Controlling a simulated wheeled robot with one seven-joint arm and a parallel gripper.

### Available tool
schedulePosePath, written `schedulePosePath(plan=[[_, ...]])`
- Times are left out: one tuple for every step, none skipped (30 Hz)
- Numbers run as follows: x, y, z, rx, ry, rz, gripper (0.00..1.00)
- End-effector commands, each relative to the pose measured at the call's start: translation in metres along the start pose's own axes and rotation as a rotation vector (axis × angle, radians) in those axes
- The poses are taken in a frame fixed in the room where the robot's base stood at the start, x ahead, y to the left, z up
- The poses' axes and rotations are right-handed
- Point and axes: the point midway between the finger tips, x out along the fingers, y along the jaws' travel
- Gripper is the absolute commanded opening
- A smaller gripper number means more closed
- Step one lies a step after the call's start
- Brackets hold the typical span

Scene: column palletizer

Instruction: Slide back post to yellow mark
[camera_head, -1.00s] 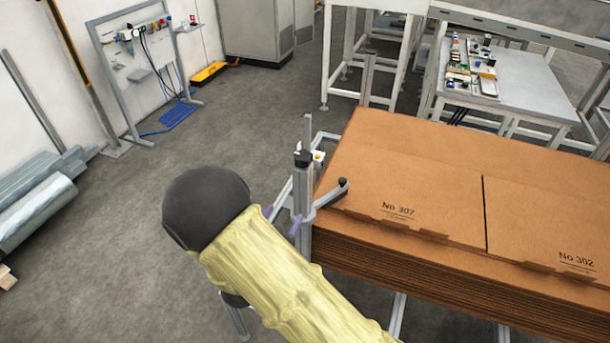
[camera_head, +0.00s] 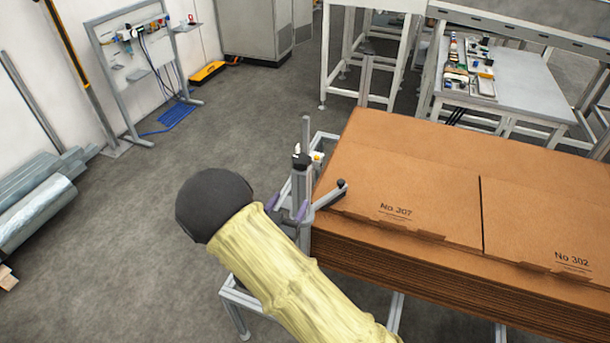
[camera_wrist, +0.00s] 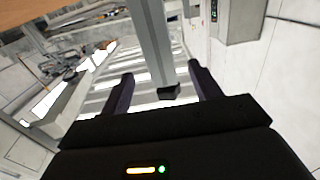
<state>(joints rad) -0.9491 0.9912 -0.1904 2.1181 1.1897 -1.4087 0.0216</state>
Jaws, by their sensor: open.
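A grey upright post (camera_head: 301,178) with a black clamp and a black-knobbed handle (camera_head: 339,186) stands at the left end of the cardboard stack. Thinner grey uprights stand behind it, one close (camera_head: 306,132) and one farther back (camera_head: 366,78). A small yellow spot (camera_head: 318,157) shows beside the clamp; I cannot tell whether it is the yellow mark. My gripper (camera_head: 288,205) is at the near post's left side, its fingers partly hidden. In the wrist view my gripper (camera_wrist: 160,75) is open, and a grey post (camera_wrist: 152,45) with a black end runs between its purple fingers. Contact cannot be told.
The brown cardboard stack (camera_head: 400,180) fills the right side on a grey frame (camera_head: 237,300). A workbench (camera_head: 505,92) with small parts stands behind. A panel stand (camera_head: 140,70) is at the far left.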

Motion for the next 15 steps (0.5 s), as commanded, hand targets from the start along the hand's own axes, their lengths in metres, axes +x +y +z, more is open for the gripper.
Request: schedulePosePath(plan=[[0.011, 0.001, -0.002, 0.001, 0.000, 0.005, 0.63], [0.016, 0.002, -0.002, 0.000, 0.000, 0.005, 0.63], [0.024, 0.002, -0.002, -0.001, 0.001, 0.006, 0.63], [0.029, 0.003, -0.003, 0.000, 0.001, 0.007, 0.63], [0.035, 0.003, -0.002, 0.000, 0.000, 0.008, 0.63], [0.042, 0.003, -0.002, 0.000, 0.000, 0.008, 0.63], [0.048, 0.004, -0.002, 0.000, 0.001, 0.009, 0.63], [0.053, 0.004, -0.002, -0.001, 0.001, 0.010, 0.63], [0.060, 0.004, -0.003, 0.000, 0.001, 0.009, 0.63], [0.066, 0.004, -0.002, 0.000, 0.000, 0.009, 0.63], [0.071, 0.004, -0.002, 0.000, 0.001, 0.010, 0.63], [0.078, 0.004, -0.002, 0.000, 0.001, 0.009, 0.63], [0.083, 0.004, -0.002, 0.000, 0.000, 0.009, 0.63], [0.088, 0.004, -0.002, 0.001, 0.001, 0.009, 0.63], [0.094, 0.005, -0.002, 0.000, 0.001, 0.010, 0.63]])
